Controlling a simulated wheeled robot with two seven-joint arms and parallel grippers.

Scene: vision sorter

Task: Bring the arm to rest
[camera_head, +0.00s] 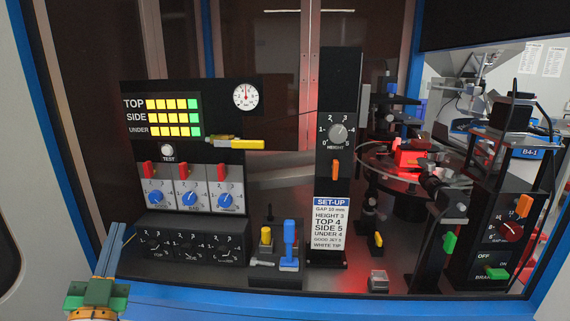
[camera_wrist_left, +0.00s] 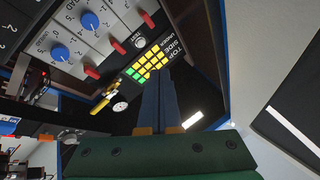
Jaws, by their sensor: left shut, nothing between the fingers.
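My left gripper (camera_head: 117,228) is at the lower left of the head view, in front of the blue frame edge and left of the black panel with dials. Its blue fingers point up and lie together, with nothing held between them. In the left wrist view the gripper (camera_wrist_left: 158,80) shows as long blue fingers close together above the dark green palm. My right gripper is in neither view.
A panel with lit indicator bars (camera_head: 173,117), blue knobs (camera_head: 190,198) and red switches stands right of the gripper. Further right are a set-up card (camera_head: 331,225), a height dial (camera_head: 338,132) and a round turntable (camera_head: 375,163). A blue frame edge (camera_head: 220,300) runs along the front.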

